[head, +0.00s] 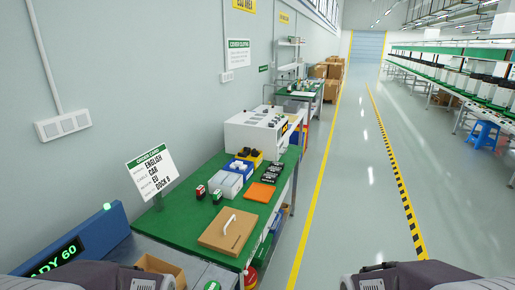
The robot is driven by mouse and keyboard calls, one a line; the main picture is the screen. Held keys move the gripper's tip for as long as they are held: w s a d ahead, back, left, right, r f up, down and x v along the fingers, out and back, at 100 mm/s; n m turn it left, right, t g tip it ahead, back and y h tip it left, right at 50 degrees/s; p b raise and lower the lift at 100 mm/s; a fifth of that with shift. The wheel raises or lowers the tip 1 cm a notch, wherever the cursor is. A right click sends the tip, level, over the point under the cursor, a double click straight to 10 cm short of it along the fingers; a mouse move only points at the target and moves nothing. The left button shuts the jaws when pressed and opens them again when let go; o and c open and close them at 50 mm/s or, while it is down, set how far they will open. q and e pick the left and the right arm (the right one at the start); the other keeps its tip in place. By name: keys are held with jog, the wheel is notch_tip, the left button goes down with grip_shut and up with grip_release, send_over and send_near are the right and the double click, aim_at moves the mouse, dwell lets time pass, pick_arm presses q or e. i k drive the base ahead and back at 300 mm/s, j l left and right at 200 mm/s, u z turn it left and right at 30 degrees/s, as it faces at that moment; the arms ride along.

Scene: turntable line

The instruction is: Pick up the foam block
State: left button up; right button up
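I cannot make out a thing that is surely the foam block. An orange flat piece (261,192) lies on the green-topped bench (190,210), near its right edge. A brown flat box (228,231) with a pale strip on top lies at the bench's near end. A white-grey bin (226,183) stands further back on the bench. Only dark grey parts of my own arms show at the bottom left and bottom right. Neither gripper's fingers are in view.
Two small red-and-green items (201,191) stand near a card sign (152,172). Black items (270,173), yellow and blue bins and a white machine (256,131) fill the bench's far end. A blue unit with a display (70,250) is at left. The floor right of the bench is clear.

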aim_at(254, 153)
jog(key=i+l+z, duration=0.35)
jog(key=i, duration=0.65)
jog(key=i+z, duration=0.35)
jog(key=i, duration=0.7)
jog(key=i+l+u, duration=0.1)
jog(key=i+u, duration=0.25)
jog(key=i, duration=0.2)
jog(key=i+l+u, duration=0.35)
jog(key=i, duration=0.2)
jog(key=i+l+u, duration=0.4)
jog(key=i+j, duration=0.05)
jog(key=i, duration=0.05)
